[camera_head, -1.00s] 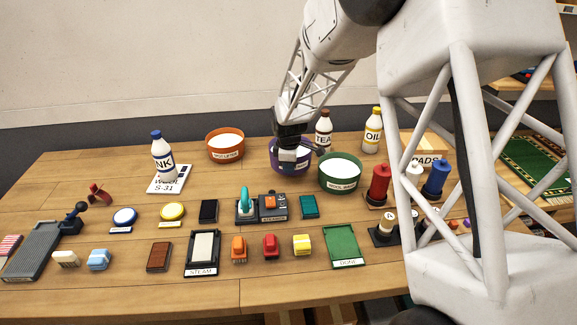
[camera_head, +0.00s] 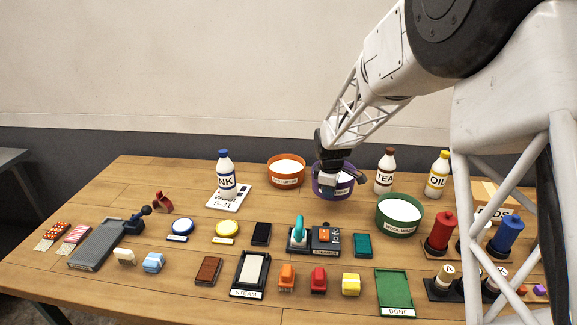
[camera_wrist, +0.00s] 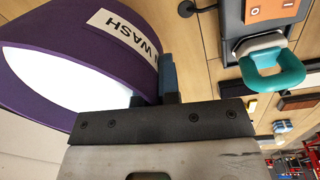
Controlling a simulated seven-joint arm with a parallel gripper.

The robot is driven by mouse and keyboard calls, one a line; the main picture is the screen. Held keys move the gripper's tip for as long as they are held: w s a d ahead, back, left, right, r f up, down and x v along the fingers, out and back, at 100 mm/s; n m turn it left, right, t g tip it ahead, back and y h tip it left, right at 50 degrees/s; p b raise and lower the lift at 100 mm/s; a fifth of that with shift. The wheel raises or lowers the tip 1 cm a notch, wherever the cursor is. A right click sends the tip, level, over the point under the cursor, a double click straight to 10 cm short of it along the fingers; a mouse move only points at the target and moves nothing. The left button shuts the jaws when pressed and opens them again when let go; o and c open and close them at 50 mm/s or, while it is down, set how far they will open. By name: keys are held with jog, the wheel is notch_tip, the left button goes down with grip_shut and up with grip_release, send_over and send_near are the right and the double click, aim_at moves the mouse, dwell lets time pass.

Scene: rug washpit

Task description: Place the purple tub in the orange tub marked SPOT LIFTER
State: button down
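The purple tub (camera_head: 326,188) is at the back of the table, right beside the orange tub; it appears slightly raised. In the wrist view the purple tub (camera_wrist: 100,75) fills the upper left, with a white inside and a label reading WASH. My gripper (camera_head: 334,168) is at its rim. In the wrist view my gripper's fingers (camera_wrist: 156,88) are closed on the tub's wall. The orange tub (camera_head: 287,182) stands to the left, upright, with a white inside; its label is too small to read surely.
A green tub (camera_head: 399,225) stands to the right. The TEA bottle (camera_head: 385,172) and OIL bottle (camera_head: 437,176) stand behind it. A steamer (camera_head: 315,239) and several small blocks lie in front.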

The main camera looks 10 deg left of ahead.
jog(key=a+r, duration=0.6)
jog(key=a, duration=0.6)
jog(key=shift+a+r, duration=0.2)
jog(key=shift+a, duration=0.2)
jog(key=shift+w, duration=0.1)
send_over(279, 175)
jog(key=shift+w+f, duration=0.2)
jog(key=shift+f, duration=0.55)
jog(key=shift+f, duration=0.1)
jog(key=shift+f, duration=1.65)
jog(key=shift+f, duration=0.6)
jog(key=c, duration=1.7)
grip_release()
jog(key=shift+f, duration=0.1)
jog(key=o, duration=0.4)
jog(key=shift+c, duration=0.2)
